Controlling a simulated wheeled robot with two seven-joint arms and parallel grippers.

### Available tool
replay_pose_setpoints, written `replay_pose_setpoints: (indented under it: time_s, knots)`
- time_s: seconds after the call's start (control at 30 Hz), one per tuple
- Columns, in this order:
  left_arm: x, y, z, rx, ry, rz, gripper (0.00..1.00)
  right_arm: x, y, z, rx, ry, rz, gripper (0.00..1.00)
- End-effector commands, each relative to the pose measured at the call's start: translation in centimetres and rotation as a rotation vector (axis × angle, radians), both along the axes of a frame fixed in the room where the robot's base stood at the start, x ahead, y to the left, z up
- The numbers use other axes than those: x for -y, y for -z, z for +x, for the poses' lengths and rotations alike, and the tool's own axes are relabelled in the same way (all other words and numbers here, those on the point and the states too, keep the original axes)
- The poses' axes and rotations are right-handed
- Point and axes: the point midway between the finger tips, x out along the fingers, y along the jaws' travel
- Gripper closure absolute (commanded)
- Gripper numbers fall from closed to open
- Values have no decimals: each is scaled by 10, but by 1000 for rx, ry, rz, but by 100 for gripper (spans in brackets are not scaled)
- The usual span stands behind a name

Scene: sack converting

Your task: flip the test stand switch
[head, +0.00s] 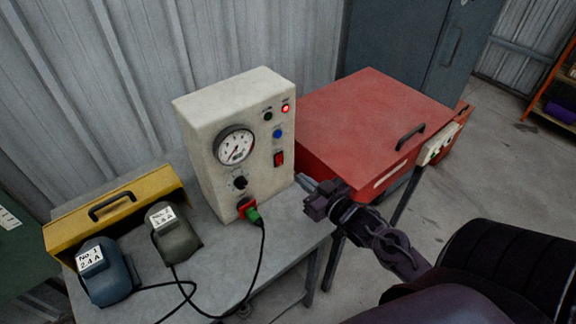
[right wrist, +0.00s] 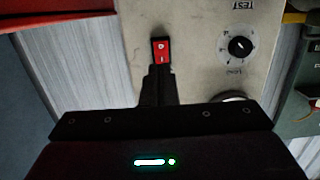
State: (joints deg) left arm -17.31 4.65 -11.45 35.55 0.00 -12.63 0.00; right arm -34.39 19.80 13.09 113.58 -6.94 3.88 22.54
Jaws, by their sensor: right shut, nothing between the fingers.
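The test stand (head: 215,150) is a cream box on the grey table, with a round gauge, a black knob and a red rocker switch (head: 279,159) on its front. A red lamp (head: 285,108) at its top right is lit. In the right wrist view the red switch (right wrist: 160,50) sits just beyond my fingertips, beside the black knob (right wrist: 239,46). My right gripper (head: 306,183) is shut and empty, to the right of the panel and a little below the switch. I cannot tell whether the fingertips touch the switch. My left gripper is not in view.
A green plug (head: 253,214) with a black cable is in the panel's lower socket. Two motors, one blue (head: 107,278) and one grey-green (head: 178,238), stand at the left by a yellow case (head: 75,232). A red box (head: 375,105) stands to the right of the test stand.

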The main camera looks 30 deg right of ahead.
Motion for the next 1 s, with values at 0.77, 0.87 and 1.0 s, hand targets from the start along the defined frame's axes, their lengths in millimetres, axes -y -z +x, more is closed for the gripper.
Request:
replay_pose_setpoints:
  time_s: [0.77,0.87,1.0]
  knots:
    - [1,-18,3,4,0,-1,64,-6,9,68,0,1,0,100]
    - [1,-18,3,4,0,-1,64,-6,9,68,0,1,0,100]
    - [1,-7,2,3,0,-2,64,-6,14,71,27,0,3,100]
